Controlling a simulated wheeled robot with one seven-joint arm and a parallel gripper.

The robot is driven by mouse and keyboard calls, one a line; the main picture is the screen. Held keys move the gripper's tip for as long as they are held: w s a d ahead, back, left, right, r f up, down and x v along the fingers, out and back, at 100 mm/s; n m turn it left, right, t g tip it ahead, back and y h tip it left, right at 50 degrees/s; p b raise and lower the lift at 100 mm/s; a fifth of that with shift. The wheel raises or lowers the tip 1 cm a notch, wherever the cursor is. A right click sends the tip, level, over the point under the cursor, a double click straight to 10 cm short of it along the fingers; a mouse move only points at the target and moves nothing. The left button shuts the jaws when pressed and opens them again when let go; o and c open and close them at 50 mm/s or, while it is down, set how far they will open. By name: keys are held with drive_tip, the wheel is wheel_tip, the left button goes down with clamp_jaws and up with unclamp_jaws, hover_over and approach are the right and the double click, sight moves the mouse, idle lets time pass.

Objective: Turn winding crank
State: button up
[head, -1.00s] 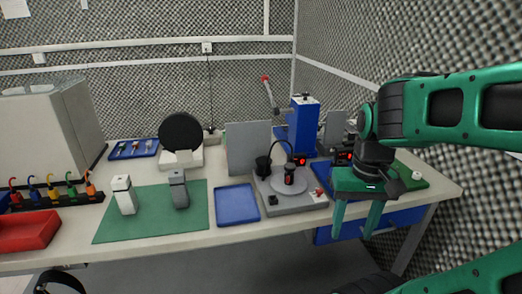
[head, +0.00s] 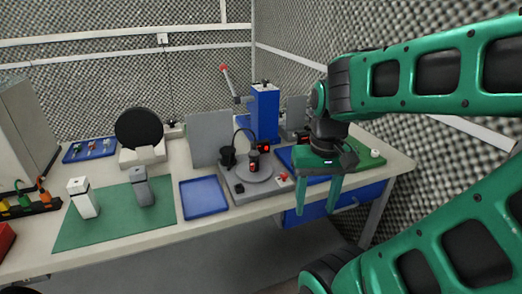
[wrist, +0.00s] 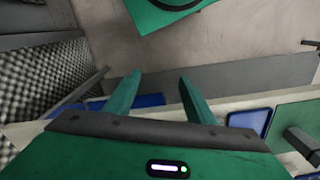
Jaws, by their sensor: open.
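My gripper (head: 316,208) is open and empty, fingers pointing down, in front of the right part of the bench in the head view. Its two green fingers are apart in the wrist view (wrist: 160,82), with nothing between them. I cannot tell for sure which part is the winding crank. A lever with a red knob (head: 224,68) rises from a blue upright machine (head: 265,112) at the back of the bench. A grey unit with a round plate (head: 255,173) stands left of my gripper. A white knob (head: 375,153) sits on a green board right of my gripper.
A blue tray (head: 204,196) lies left of the grey unit. A green mat (head: 105,228) carries two upright blocks. A grey panel (head: 209,138) stands behind. A blue drawer front (head: 345,199) is under the bench. The foam wall is close on the right.

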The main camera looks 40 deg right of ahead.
drive_tip(key=w+d+r+m, duration=0.1)
drive_tip(key=w+r+m, duration=0.15)
drive_tip(key=w, duration=0.45)
drive_tip(key=w+d+r+m, duration=0.1)
drive_tip(key=w+r, duration=0.3)
drive_tip(key=w, duration=0.3)
wheel_tip(320, 180, up, 4)
drive_tip(key=m, duration=0.3)
hover_over(253, 153)
wheel_tip(253, 153, down, 11)
drive_tip(key=shift+d+r, duration=0.15)
drive_tip(key=shift+r, duration=0.05)
drive_tip(key=c, duration=1)
